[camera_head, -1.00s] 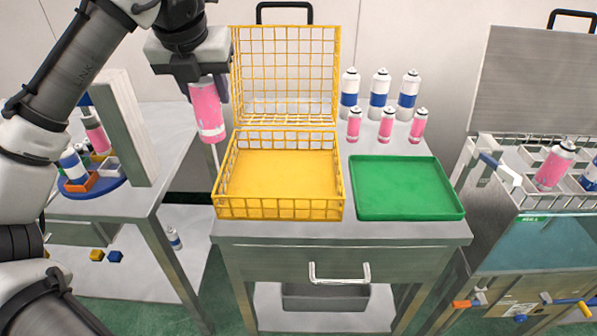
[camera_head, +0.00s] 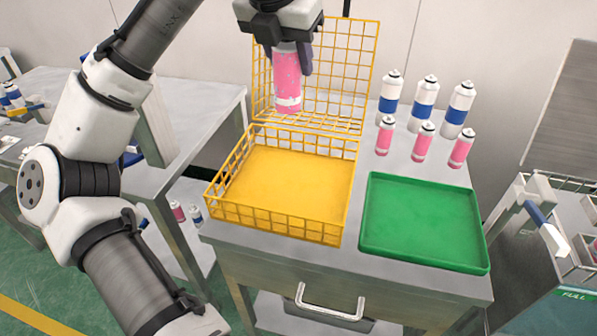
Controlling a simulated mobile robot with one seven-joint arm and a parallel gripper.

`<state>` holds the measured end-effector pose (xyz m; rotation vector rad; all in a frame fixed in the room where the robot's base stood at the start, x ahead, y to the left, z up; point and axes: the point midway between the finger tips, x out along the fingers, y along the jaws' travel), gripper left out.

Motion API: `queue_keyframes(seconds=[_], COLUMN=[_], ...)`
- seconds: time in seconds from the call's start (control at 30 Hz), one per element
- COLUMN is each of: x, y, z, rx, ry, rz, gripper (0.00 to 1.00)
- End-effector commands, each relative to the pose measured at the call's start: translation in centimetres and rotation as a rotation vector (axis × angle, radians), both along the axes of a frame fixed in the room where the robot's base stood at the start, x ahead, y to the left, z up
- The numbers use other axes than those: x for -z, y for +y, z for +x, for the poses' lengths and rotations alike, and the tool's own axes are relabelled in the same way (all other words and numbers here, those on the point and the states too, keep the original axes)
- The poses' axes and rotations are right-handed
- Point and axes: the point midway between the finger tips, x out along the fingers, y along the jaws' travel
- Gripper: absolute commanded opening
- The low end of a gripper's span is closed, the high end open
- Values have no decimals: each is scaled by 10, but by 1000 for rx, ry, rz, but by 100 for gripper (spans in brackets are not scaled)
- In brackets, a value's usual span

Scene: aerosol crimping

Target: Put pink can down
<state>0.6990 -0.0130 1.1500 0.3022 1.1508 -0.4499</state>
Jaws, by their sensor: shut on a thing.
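A pink can (camera_head: 287,80) with a white band near its lower end hangs upright in the head view. My gripper (camera_head: 291,52) is shut on its upper part, and the fingers hide the can's top. The can is in the air, in front of the raised mesh lid of the yellow wire basket (camera_head: 274,221). The basket is open and its yellow floor is empty. A green tray (camera_head: 421,222), also empty, lies to the right of the basket on the same metal table.
Three small pink cans (camera_head: 422,142) and three taller blue-and-white cans (camera_head: 425,103) stand behind the green tray. The basket's raised lid (camera_head: 346,75) stands behind the basket. A metal cabinet with a blue handle (camera_head: 538,215) is at right; another table (camera_head: 205,105) is at left.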

Motion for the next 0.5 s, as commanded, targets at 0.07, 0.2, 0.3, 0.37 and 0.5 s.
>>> queue_keyframes(seconds=[0.07,0.2,0.3,0.37,0.5], x=[17,54,81,97,128], y=[1,1,2,1,1], z=[0,-1,-1,-1,-1], rx=[-1,0,-1,-1,-2], ry=[2,3,4,3,3], rz=[2,2,2,2,2], gripper=[14,14,14,14,14])
